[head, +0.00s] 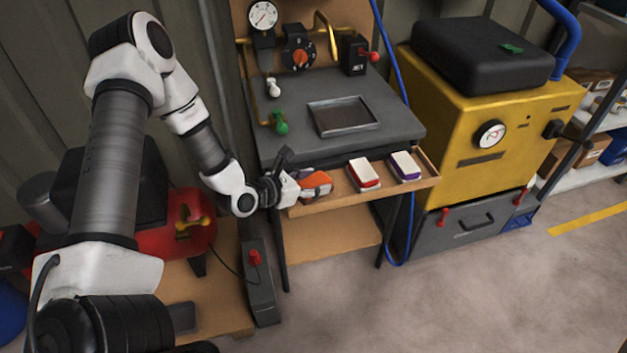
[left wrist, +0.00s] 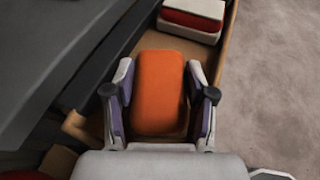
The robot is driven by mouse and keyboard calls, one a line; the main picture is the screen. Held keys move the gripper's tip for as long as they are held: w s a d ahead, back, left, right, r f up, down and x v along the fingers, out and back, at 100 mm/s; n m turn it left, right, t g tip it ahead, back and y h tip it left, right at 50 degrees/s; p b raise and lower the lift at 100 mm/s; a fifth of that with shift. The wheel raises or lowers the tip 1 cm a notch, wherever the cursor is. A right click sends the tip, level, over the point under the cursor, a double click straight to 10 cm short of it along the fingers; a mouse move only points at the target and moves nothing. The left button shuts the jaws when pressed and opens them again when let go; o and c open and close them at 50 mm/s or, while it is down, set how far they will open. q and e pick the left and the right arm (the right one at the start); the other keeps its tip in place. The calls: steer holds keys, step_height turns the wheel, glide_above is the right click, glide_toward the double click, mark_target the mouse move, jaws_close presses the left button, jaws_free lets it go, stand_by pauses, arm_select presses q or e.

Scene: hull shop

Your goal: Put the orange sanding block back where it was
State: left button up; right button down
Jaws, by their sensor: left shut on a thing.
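The orange sanding block (head: 316,181) is at the left end of a narrow wooden tray (head: 340,198) on the front of the grey workbench. My left gripper (head: 298,187) reaches in from the left and is shut on it. In the left wrist view, the orange block (left wrist: 160,85) lies between the two fingers of my left gripper (left wrist: 161,100), over the end of the wooden tray (left wrist: 229,40). I cannot tell whether the block rests on the tray floor or is slightly above it. My right gripper is not in view.
A red and white block (head: 363,173) and a purple and white block (head: 405,166) sit farther right in the tray. The grey bench top (head: 400,125) is just behind. A yellow machine (head: 480,110) stands at the right. Open floor (head: 400,310) lies in front.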

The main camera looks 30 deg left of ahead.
arm_select(q)
steer(key=shift+s, duration=0.1)
steer(key=o, duration=1.3)
steer(key=shift+f, duration=0.1)
